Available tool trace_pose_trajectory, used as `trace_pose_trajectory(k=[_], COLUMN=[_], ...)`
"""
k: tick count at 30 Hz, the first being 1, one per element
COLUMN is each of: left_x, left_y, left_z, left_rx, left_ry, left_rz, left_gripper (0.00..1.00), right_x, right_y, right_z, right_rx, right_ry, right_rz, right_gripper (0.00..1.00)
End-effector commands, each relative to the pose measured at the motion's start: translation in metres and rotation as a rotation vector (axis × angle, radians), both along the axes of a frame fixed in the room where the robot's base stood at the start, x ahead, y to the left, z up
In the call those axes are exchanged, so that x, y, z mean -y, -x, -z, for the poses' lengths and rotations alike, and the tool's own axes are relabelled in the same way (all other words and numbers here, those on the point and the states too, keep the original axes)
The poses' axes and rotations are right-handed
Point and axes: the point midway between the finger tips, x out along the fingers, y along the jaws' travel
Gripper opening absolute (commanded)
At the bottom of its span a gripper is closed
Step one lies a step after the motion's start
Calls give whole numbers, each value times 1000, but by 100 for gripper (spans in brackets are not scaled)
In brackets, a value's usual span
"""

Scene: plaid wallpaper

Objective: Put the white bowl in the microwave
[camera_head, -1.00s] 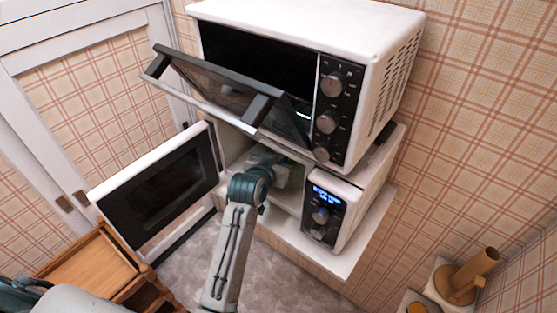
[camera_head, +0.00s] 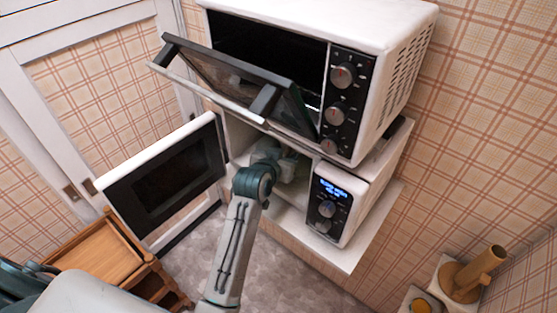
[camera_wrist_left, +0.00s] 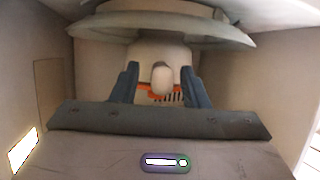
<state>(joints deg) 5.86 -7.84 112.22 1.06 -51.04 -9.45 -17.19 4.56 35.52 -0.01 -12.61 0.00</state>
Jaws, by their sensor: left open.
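The white microwave (camera_head: 352,186) sits on the lower shelf with its door (camera_head: 165,188) swung wide open to the left and its blue display lit. My left arm reaches into its cavity. My left gripper (camera_wrist_left: 160,69) is open inside, with its two dark fingers apart. A pale rounded form shows between and behind the fingers in the wrist view. Above it is a wide, grey-green round rim (camera_wrist_left: 160,27); I cannot tell if this is the white bowl or the turntable. I cannot make out the bowl in the head view, where the arm hides much of the cavity. My right gripper is not in view.
A white oven (camera_head: 388,75) stands above the microwave, its glass door (camera_head: 225,82) hanging partly open over my arm. A wooden cabinet (camera_head: 97,255) is at lower left. A wooden holder (camera_head: 470,274) is at lower right. Bare floor lies below the microwave.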

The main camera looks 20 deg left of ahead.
Motion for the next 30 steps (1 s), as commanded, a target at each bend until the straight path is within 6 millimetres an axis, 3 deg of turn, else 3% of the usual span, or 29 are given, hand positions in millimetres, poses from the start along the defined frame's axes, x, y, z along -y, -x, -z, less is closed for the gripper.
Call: trace_pose_trajectory(k=[15,21,30], left_x=[-7,-8,-8], left_y=[79,93,95], left_z=[-31,-39,-40], left_rx=[5,4,3], left_ry=[1,0,0], left_rz=[-1,-1,0], left_gripper=[41,41,41], right_x=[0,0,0], right_y=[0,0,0], right_z=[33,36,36], right_rx=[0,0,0], right_ry=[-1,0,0], right_rz=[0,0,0], right_gripper=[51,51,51])
